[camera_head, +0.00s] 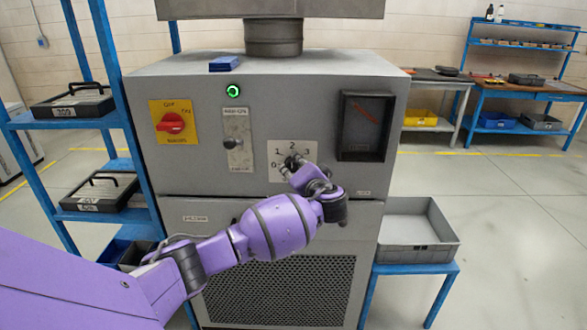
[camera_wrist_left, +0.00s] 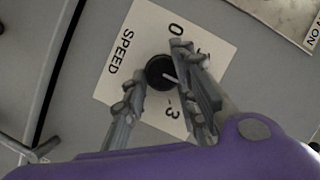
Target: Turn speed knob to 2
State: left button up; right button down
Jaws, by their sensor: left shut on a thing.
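The round black speed knob (camera_wrist_left: 157,68) sits on a white label plate (camera_wrist_left: 118,75) marked SPEED. The plate also shows in the head view (camera_head: 275,177), with 0, 1, 2 and 3 around the knob. My left gripper (camera_wrist_left: 160,70) is shut on the knob, one finger on each side; in the head view it is at the plate (camera_head: 293,163). In the wrist view a pale pointer line on the knob runs right and slightly down, partly behind a finger. The 0 and 3 show; the finger covers the other numbers, so the exact setting is unclear. My right gripper is not in view.
On the grey machine, a red rotary switch (camera_head: 171,123) on yellow, a lit green button (camera_head: 233,91) and a metal latch plate (camera_head: 238,145) lie left of the knob. A dark framed window (camera_head: 366,127) is to its right. A grey bin (camera_head: 418,235) stands lower right.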

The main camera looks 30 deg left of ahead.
pick_arm(q)
jog(key=shift+d+f+m, duration=0.25)
jog(key=shift+f+m, duration=0.05)
jog(key=shift+f, duration=0.4)
jog(key=o, duration=1)
jog(key=shift+r, duration=0.1)
jog(key=shift+a+r, duration=0.15)
jog(key=v, duration=1.2)
jog(key=shift+w, duration=0.1)
